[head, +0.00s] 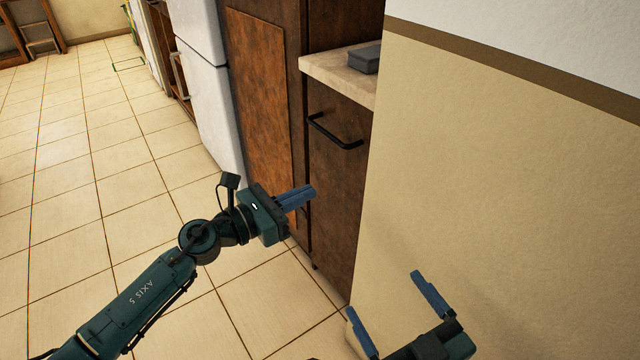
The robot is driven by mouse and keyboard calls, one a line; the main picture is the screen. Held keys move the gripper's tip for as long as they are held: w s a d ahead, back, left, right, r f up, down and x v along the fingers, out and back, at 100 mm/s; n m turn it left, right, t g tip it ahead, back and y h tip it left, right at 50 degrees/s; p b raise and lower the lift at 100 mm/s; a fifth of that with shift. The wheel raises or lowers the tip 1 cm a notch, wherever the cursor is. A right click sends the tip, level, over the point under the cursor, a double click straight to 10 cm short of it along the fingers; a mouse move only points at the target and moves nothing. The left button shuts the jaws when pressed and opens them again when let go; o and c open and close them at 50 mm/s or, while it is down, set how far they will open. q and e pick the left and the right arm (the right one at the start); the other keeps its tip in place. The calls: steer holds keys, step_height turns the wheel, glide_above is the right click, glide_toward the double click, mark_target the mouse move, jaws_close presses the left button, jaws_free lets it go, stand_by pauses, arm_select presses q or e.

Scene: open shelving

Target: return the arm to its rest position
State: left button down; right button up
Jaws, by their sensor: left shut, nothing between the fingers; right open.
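My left gripper (301,196) is shut and empty. Its arm comes in from the lower left, and its blue fingers point right, in front of the brown wooden cabinet (337,190). I cannot tell whether the fingers touch the cabinet. My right gripper (391,305) is at the bottom, right of the middle, in front of the beige wall (500,190). Its two blue fingers are spread wide with nothing between them. Most of the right arm is out of view.
The cabinet has a black bar handle (334,131) and a pale counter (338,72) with a dark grey box (365,58) on it. A white fridge (208,100) stands to the left. The wall closes off the right side. Tiled floor (80,170) is open at left.

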arm_select(q)
steer(key=s+a+r+n+t+y+p, duration=0.3)
steer(key=s+r+n+p, duration=0.15)
steer(key=n+p, duration=0.65)
steer(key=s+a+r+n+t+y+p, duration=0.4)
steer(key=n+p, duration=0.3)
steer(key=n, duration=0.7)
steer(key=s+a+n+g+y+p, duration=0.2)
steer(key=s+n+p, duration=0.4)
steer(key=n, duration=0.3)
steer(key=s+a+r+n+g+y+p, duration=0.1)
steer(key=s+n+g+p, duration=0.3)
steer(key=s+n, duration=0.5)
steer(key=shift+a+r+n+y+p, duration=0.2)
steer(key=shift+a+n+y+p, duration=0.4)
steer(key=shift+a+y+p, duration=0.5)
arm_select(e)
steer(key=s+d+r+m+g+h, duration=0.1)
steer(key=d+r+m+g+h, duration=0.1)
steer(key=r, duration=0.3)
steer(key=s+d+r+m+g+h, duration=0.1)
steer(key=r+m+g+h, duration=0.1)
steer(key=r+g, duration=0.2)
step_height(320, 180, up, 2)
steer(key=shift+d+r, duration=0.1)
steer(key=shift+d, duration=0.25)
arm_select(q)
steer(key=shift+d, duration=0.25)
